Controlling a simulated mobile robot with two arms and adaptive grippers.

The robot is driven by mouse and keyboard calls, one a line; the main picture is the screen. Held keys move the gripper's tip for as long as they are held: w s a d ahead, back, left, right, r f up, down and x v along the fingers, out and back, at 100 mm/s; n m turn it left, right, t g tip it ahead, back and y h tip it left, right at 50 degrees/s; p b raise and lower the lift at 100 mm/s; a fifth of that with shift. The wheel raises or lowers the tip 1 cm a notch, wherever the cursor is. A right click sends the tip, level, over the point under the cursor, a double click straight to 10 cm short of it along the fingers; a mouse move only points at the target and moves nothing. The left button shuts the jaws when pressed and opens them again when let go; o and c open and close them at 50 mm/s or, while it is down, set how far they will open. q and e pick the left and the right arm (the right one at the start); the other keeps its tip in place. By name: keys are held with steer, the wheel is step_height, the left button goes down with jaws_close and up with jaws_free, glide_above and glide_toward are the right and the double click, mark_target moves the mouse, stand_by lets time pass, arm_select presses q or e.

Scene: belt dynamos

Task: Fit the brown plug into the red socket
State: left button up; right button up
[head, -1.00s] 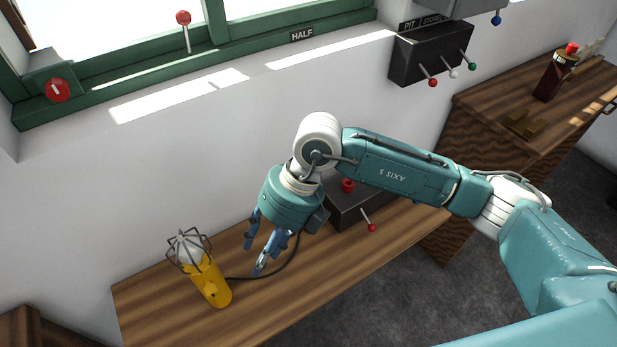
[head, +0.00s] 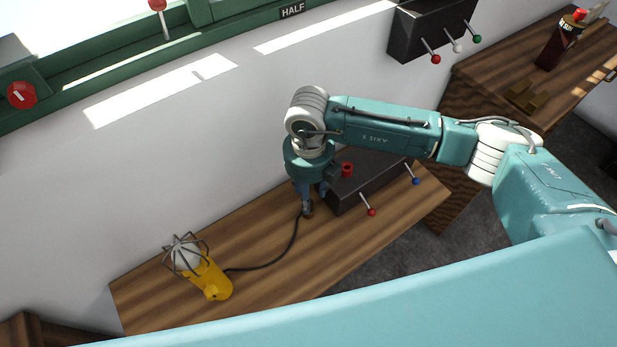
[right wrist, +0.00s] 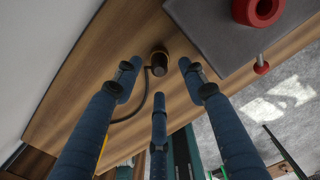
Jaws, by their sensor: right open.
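The brown plug (right wrist: 158,62) is a short dark brown cylinder standing on the wooden bench, at the end of a black cable. In the head view the plug (head: 308,209) is small and partly hidden by the fingers. My right gripper (head: 311,194) is over it, pointing down. In the right wrist view its three blue fingers (right wrist: 158,78) are spread open around the plug, apart from it. The red socket (head: 347,169) is a ring on top of a dark box, right of the gripper; it also shows in the wrist view (right wrist: 258,10). My left gripper is out of view.
The dark box (head: 375,183) has a red and a blue lever on its front. The cable (head: 275,262) runs to a yellow caged lamp (head: 208,281) on the left of the bench. A lever box (head: 432,30) hangs on the wall above. The bench (head: 262,232) between lamp and box is mostly clear.

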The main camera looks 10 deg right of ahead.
steer(key=shift+f+p, duration=0.35)
steer(key=shift+f, duration=1.65)
steer(key=shift+w, duration=0.1)
steer(key=shift+c, duration=0.5)
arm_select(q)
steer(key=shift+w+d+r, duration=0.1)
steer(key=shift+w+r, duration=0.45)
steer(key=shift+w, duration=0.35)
arm_select(e)
jaws_close()
steer(key=shift+r, duration=0.15)
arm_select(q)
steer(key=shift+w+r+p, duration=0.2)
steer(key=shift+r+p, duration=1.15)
arm_select(e)
steer(key=shift+r, duration=2.15)
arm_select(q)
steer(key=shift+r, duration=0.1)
arm_select(e)
steer(key=shift+r, duration=0.1)
